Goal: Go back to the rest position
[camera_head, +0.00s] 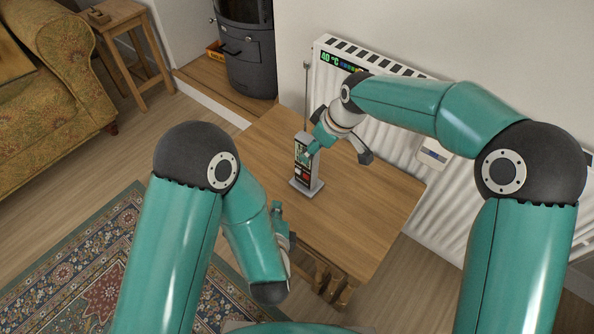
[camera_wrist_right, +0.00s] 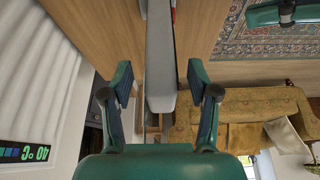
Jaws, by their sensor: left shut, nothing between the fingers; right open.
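My right gripper (camera_head: 338,153) is open over the wooden table in the head view, at the upper part of a narrow grey upright stand (camera_head: 316,187) with a dark, coloured front. In the right wrist view its two fingers (camera_wrist_right: 160,84) are apart, with the grey stand (camera_wrist_right: 160,60) between them. I cannot tell whether they touch it. My left arm is folded down, and its gripper (camera_head: 284,228) is shut and empty near the table's front-left edge, partly hidden by the arm.
The wooden table (camera_head: 365,205) is mostly bare. A white radiator (camera_head: 410,150) stands close behind it. A wooden chair (camera_head: 325,275) is at the front edge. A patterned rug (camera_head: 100,260), a sofa (camera_head: 50,95) and a black stove (camera_head: 245,50) lie to the left and back.

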